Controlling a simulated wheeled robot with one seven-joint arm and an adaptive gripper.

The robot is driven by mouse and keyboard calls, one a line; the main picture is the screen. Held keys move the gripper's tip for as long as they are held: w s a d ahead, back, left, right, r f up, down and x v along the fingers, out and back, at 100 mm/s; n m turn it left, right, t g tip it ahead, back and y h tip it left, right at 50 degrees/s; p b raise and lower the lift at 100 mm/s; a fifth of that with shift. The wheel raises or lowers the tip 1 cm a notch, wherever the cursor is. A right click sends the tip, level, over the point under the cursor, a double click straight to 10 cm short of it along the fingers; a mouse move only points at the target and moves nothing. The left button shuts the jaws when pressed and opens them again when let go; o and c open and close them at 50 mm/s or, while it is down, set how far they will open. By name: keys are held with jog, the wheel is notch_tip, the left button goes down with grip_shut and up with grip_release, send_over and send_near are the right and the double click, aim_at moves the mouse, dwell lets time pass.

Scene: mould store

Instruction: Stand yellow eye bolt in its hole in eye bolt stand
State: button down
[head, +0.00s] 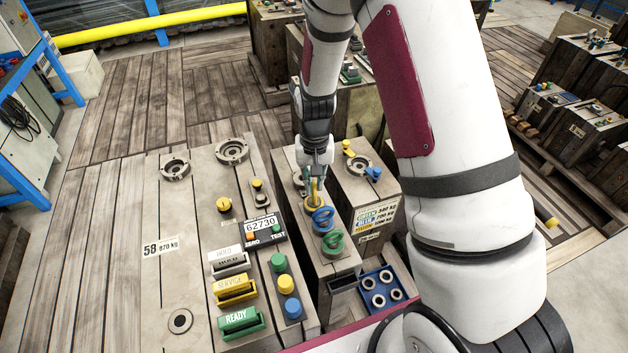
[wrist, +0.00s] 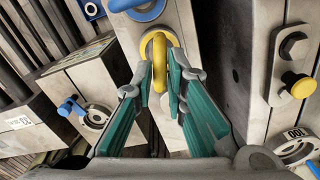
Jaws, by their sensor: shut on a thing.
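The yellow eye bolt (head: 313,201) is held at its ring by my gripper (head: 316,182). In the wrist view the yellow ring (wrist: 173,42) is between the green-padded fingers (wrist: 160,78). The narrow grey block that seems to be the eye bolt stand (head: 342,268) is under it. A blue eye bolt (head: 322,219) and a green eye bolt (head: 333,244) stand in a row on that block, in front of the yellow one. The blue ring also shows in the wrist view (wrist: 148,12). The yellow bolt's shank and hole are hidden, so I cannot tell whether it is seated.
A blue tray with ring parts (head: 391,295) sits front right of the stand. A block with a label plate (head: 376,217) stands close on the right. The wide block on the left carries a display (head: 262,226) and coloured buttons (head: 287,284). A narrow gap separates the blocks.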

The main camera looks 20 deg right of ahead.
jog(key=c, duration=1.5)
grip_release()
jog(key=shift+c, duration=0.2)
jog(key=shift+f, duration=0.1)
notch_tip(320, 180, up, 11)
jog(key=s+r+n+t+p, duration=0.1)
jog(key=s+r+p, duration=0.1)
jog(key=s+r, duration=0.55)
jog(key=s+r+t+p, duration=0.15)
jog(key=s+r, duration=0.25)
jog(key=r, duration=0.7)
jog(key=s+r+n+t+p, duration=0.1)
jog(key=s+r, duration=0.3)
jog(key=s, duration=0.5)
jog(key=s+r+n+p, duration=0.1)
jog(key=s+r+p, duration=0.2)
jog(key=s, duration=0.6)
notch_tip(320, 180, up, 2)
jog(key=shift+d+r+t, duration=0.2)
jog(key=shift+r+t, duration=0.05)
jog(key=shift+t, duration=0.1)
